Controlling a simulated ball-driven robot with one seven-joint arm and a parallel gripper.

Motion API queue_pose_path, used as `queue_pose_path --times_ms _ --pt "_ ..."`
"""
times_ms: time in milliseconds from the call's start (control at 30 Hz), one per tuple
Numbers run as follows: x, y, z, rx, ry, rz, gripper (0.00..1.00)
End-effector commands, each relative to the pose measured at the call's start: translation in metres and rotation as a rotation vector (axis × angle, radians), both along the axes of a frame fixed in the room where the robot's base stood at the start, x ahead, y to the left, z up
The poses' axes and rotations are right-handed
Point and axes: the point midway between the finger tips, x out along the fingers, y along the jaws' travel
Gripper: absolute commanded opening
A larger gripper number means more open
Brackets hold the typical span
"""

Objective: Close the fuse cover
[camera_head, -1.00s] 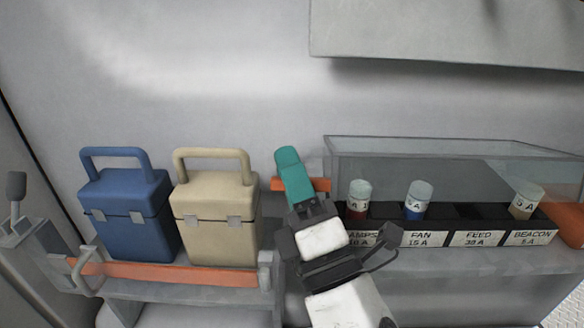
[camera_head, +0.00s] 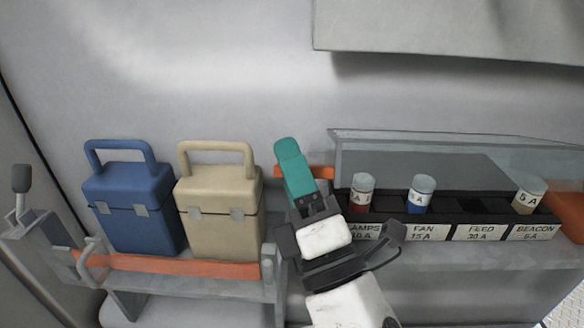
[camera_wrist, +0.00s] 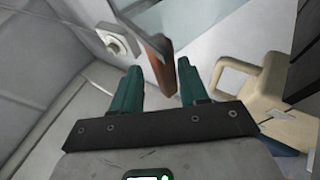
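The fuse cover (camera_head: 455,146) is a clear, see-through panel standing raised behind the fuse row in the head view. The fuse block (camera_head: 400,225) below it is uncovered, with labelled slots and a red fuse (camera_head: 361,194), a blue fuse (camera_head: 420,194) and a tan fuse (camera_head: 527,198). My gripper (camera_head: 287,148) has teal fingers and is left of the cover's left end. In the wrist view my gripper (camera_wrist: 160,88) has its fingers apart and nothing between their tips. Contact with the cover cannot be told.
An orange bar (camera_wrist: 163,76) shows beyond the fingers in the wrist view. A blue cooler box (camera_head: 130,205) and a beige cooler box (camera_head: 217,210) stand at left on a shelf with an orange strap (camera_head: 180,268). A grey panel (camera_head: 450,30) overhangs at upper right.

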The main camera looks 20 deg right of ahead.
Motion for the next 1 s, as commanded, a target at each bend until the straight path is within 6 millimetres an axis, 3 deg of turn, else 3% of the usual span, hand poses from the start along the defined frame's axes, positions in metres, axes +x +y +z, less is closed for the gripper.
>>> queue_pose_path --times_ms 367,800,1000 --pt "-0.005 -0.003 -0.008 0.001 0.005 -0.004 0.43" --pt "-0.071 -0.013 -0.050 0.001 0.002 -0.004 0.43" --pt "-0.088 -0.014 -0.058 0.000 0.001 -0.003 0.43"
